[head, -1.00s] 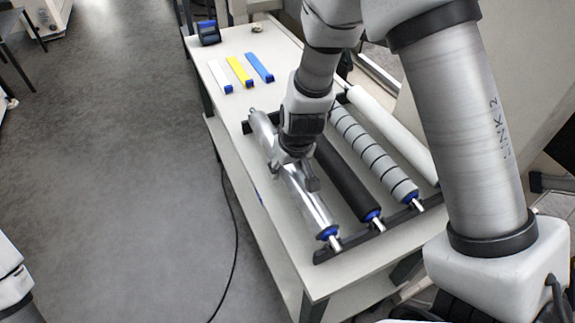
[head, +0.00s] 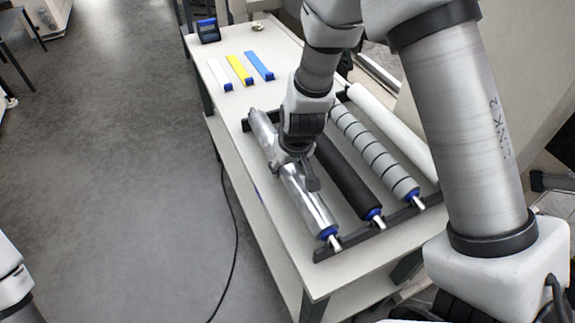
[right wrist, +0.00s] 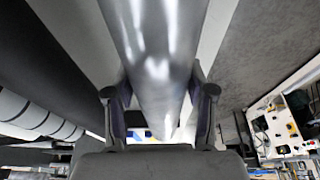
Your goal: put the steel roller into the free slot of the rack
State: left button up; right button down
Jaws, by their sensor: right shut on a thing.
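The shiny steel roller (head: 308,202) lies along the left end of the dark rack (head: 345,244), its blue-ringed near end over the rack's front bar. My right gripper (head: 296,176) is shut around the roller's middle from above. In the right wrist view the roller (right wrist: 155,60) runs between the two fingers (right wrist: 160,115). Whether it is fully seated in its slot I cannot tell. My left arm shows only at the lower left edge; its gripper is out of view.
A black roller (head: 348,178), a grey banded roller (head: 375,155) and a white roller (head: 395,130) lie beside it. White, yellow (head: 239,70) and blue strips and a small dark device (head: 208,31) are at the table's far end. Open floor lies left.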

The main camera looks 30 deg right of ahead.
jog(key=shift+c, duration=1.5)
grip_release()
jog(key=v, duration=1.2)
jog(key=shift+s, duration=0.1)
